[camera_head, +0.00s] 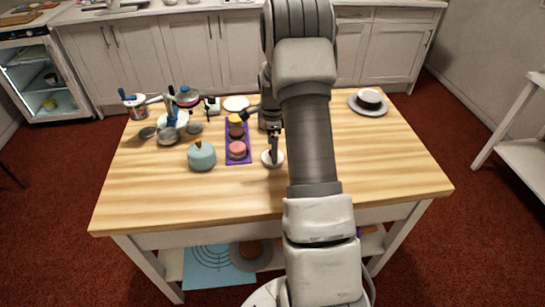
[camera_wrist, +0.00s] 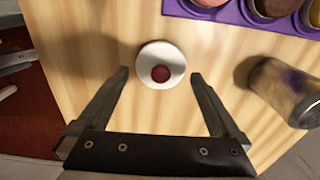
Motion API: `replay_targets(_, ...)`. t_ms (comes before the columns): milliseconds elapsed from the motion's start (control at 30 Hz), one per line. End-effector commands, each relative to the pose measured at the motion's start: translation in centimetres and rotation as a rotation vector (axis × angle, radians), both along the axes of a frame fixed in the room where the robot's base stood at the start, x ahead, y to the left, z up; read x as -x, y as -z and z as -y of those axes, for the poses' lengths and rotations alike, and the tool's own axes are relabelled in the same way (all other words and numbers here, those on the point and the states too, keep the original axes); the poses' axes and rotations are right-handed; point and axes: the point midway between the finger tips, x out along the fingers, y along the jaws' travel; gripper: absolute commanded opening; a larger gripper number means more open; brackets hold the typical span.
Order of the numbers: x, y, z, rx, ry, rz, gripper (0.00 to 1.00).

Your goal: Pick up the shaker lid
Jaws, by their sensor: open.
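The likely shaker lid is a small round white piece (camera_wrist: 147,76) with a dark red centre, lying on the wooden table in the wrist view. It also shows as a white disc (camera_head: 272,159) just right of the purple tray in the head view, partly covered by my gripper. My gripper (camera_wrist: 160,76) is open, with its fingers apart and nothing between them. In the wrist view the lid lies between and slightly beyond the fingertips. I cannot tell the height left above it.
A purple tray (camera_head: 231,160) with round cakes is close beside the lid. A glass-like jar (camera_wrist: 288,92) lies or stands to the right in the wrist view. A blue-grey pot (camera_head: 202,157) stands left of the tray. The table's front (camera_head: 240,200) is clear.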

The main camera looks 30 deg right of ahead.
Motion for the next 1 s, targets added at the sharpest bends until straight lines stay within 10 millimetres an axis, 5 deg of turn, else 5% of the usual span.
replay_targets(200,0.0,3.2,0.1,-0.001,0.001,0.0,1.0)
replay_targets(433,-0.1,3.3,0.1,0.0,0.001,0.001,0.98)
replay_targets(767,-0.1,3.2,0.1,0.0,0.001,0.001,0.39)
replay_targets(1000,-0.1,3.1,0.1,0.001,0.001,0.002,0.39)
